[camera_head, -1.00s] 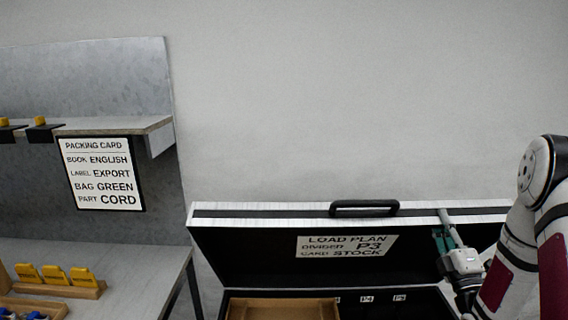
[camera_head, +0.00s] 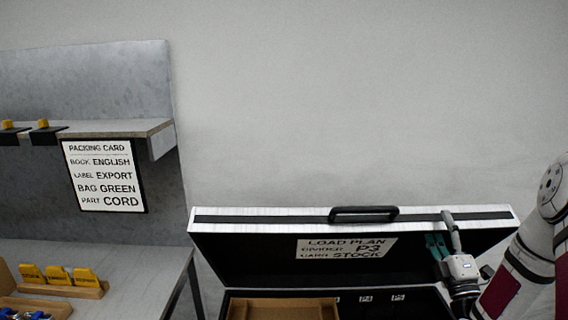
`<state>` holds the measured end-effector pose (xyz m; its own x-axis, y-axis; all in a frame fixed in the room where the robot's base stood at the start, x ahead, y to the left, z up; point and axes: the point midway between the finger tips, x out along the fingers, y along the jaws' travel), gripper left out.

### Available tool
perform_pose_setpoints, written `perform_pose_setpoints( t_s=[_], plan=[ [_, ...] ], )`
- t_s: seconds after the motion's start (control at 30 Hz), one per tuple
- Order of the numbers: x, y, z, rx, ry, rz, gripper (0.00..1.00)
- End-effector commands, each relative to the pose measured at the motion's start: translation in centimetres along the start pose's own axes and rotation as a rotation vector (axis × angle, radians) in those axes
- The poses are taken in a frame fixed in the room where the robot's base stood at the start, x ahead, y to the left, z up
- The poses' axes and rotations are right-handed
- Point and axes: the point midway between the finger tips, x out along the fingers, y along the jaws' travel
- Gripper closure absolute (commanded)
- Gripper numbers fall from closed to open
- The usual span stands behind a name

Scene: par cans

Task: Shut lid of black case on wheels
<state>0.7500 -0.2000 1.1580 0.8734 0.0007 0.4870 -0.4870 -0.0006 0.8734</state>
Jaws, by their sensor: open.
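The black case (camera_head: 235,260) stands at the lower middle with its lid (camera_head: 265,216) raised and tilted back. The lid has a pale edge and a black handle (camera_head: 363,214) at the middle of its top. A load plan card (camera_head: 346,248) is fixed on the lid's inner face. My gripper (camera_head: 443,233) is at the right part of the lid's top edge, its fingers apart, one on either side of the edge as far as I can see. I cannot tell whether they touch it. The case's wheels are out of view.
A brown tray or divider (camera_head: 283,308) lies in the case beside labelled slots. A plain wall (camera_head: 370,100) is behind.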

Motion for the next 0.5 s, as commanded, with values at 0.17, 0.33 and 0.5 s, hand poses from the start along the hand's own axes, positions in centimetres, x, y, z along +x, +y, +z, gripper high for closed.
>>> perform_pose_setpoints(
  t_s=[0.17, 0.33, 0.5],
  plan=[
    [-1.3, 0.2, 0.1, 0.001, -0.002, -0.002, 0.42],
    [-2.6, 0.4, 0.1, 0.001, -0.001, 0.0, 0.42],
    [-3.5, 0.3, 0.1, 0.001, -0.002, 0.0, 0.42]
  ],
)
